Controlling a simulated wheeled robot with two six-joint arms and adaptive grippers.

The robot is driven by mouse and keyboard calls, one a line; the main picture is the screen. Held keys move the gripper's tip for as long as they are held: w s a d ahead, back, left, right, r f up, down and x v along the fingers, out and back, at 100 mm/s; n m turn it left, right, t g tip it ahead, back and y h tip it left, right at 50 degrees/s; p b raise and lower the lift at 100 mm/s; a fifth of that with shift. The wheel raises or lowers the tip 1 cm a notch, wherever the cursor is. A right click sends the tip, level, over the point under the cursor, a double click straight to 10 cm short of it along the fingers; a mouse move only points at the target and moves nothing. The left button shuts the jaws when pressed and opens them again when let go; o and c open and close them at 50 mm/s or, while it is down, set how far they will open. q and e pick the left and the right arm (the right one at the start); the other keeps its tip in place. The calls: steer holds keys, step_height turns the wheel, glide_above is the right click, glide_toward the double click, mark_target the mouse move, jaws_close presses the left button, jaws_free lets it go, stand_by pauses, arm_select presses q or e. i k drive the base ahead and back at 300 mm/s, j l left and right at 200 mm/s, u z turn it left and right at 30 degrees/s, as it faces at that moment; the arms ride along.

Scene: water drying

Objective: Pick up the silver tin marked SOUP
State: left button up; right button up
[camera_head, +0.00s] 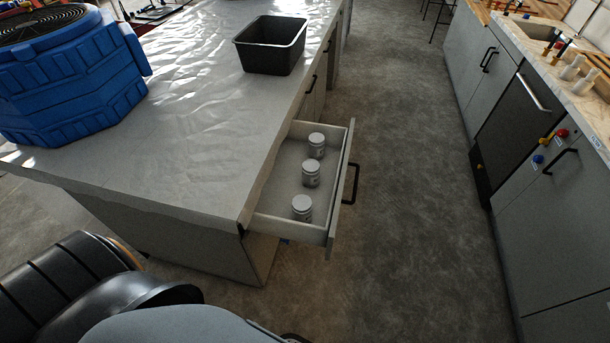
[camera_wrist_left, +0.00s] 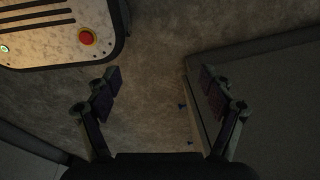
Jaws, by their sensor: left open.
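Three small silver tins stand upright in a row in an open drawer (camera_head: 283,225): the far tin (camera_head: 316,147), the middle tin (camera_head: 311,174) and the near tin (camera_head: 302,208). Their labels are too small to read, so I cannot tell which is marked SOUP. My left gripper (camera_wrist_left: 160,80) shows in the left wrist view, open and empty, with its fingers wide apart above the floor. No tin shows in that view. My right gripper is not in view.
The drawer juts from a counter (camera_head: 200,140) under a crinkled pale sheet. A black bin (camera_head: 271,46) and a big blue machine (camera_head: 70,75) stand on it. Grey floor (camera_head: 410,180) lies clear between this counter and the cabinets (camera_head: 555,200) at the right.

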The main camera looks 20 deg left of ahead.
mark_target(311, 168)
steer(key=i+u, duration=0.2)
steer(key=u, duration=0.25)
steer(key=i+l+u, duration=0.1)
steer(key=u, duration=0.35)
steer(key=i+l, duration=0.05)
